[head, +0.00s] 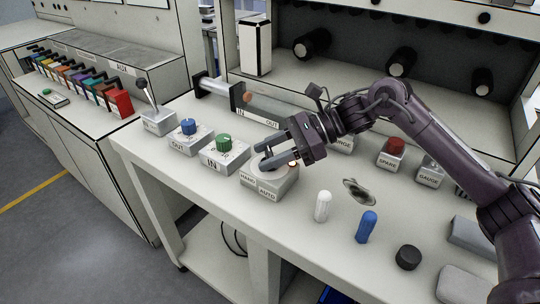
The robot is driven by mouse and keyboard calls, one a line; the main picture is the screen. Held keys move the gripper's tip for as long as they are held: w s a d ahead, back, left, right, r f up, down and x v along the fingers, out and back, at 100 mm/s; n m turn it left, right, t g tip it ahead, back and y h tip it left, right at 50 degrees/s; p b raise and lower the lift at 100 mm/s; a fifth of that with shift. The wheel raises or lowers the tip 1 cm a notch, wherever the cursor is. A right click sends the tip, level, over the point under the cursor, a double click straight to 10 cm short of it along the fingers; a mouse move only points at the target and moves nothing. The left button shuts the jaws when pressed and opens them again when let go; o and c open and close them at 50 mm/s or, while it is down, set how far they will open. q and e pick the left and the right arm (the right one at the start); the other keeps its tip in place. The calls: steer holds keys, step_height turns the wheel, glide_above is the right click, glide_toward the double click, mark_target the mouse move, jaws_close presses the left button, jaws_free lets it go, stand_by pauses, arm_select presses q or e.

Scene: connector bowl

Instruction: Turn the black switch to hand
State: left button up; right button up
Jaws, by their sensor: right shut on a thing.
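The switch box (268,184) is a grey block near the middle of the bench, with HAND and AUTO labels on its front face. My right gripper (262,156) reaches in from the right, low over the top of this box. Its fingers are shut on the black switch, which they mostly hide. I cannot tell which label the switch points to. My left gripper is not in view.
Boxes with a green knob (223,141), a blue knob (188,126) and a lever (150,98) stand to the left. A red-topped SPARE box (394,152) stands right. A white peg (322,206), a blue peg (366,226) and a black cap (408,257) stand in front.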

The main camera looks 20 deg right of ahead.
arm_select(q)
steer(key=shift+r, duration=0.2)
arm_select(e)
steer(key=o, duration=1)
steer(key=shift+d+r, duration=0.1)
steer(key=shift+d, duration=0.2)
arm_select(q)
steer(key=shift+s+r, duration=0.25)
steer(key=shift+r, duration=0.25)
arm_select(e)
steer(key=v, duration=0.7)
